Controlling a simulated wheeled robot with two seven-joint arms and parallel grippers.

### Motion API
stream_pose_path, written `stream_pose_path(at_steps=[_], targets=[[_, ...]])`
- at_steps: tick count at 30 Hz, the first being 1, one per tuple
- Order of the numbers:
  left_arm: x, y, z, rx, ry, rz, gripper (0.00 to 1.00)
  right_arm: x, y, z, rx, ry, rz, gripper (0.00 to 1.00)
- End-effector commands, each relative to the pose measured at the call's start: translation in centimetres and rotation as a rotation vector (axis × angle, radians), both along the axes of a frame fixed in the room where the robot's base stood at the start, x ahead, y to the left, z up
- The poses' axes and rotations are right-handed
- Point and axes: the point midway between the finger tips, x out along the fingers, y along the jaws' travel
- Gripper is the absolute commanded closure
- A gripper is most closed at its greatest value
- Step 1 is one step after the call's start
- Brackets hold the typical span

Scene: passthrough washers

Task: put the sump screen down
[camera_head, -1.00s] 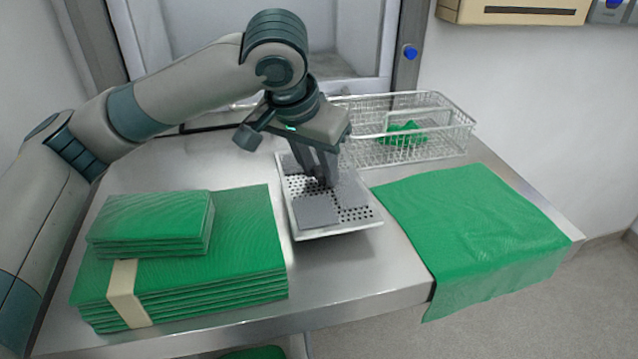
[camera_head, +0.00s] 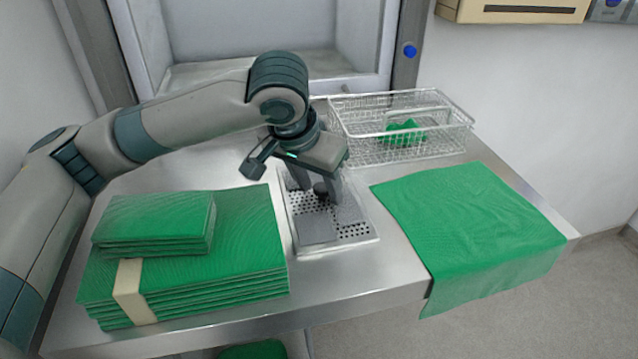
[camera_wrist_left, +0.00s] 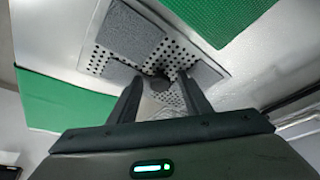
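The sump screen (camera_head: 353,232), a pale perforated plate with grey pads and a small dark knob (camera_head: 321,188), lies flat on the steel counter between the green stacks and the green cloth. In the left wrist view the screen (camera_wrist_left: 100,62) fills the upper middle. My left gripper (camera_head: 318,190) is just above the screen, pointing down. Its fingers are apart, one on each side of the knob, and seem clear of it. The gripper partly hides the screen's far end. My right gripper is not in view.
Green folded stacks (camera_head: 200,285) stand left of the screen, one tied with a pale band. A green cloth (camera_head: 470,230) hangs over the counter's front edge at right. A wire basket (camera_head: 400,140) with a green cloth piece stands behind. Bare steel counter (camera_head: 350,280) lies in front.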

Motion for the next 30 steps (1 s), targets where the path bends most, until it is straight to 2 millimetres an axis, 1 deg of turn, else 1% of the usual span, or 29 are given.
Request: stream_pose_path(at_steps=[8,14,19,30], targets=[[0.0,0.0,0.2,0.000,0.000,0.000,0.56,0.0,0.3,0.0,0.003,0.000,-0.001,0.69],[-0.4,0.2,1.3,-0.002,-0.002,0.000,0.56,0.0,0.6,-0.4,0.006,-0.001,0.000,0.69],[-1.2,0.6,3.5,-0.001,-0.003,0.000,0.56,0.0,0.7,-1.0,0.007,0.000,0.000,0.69],[-3.3,1.7,9.4,-0.002,-0.002,0.001,0.56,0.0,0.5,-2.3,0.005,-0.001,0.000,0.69]])
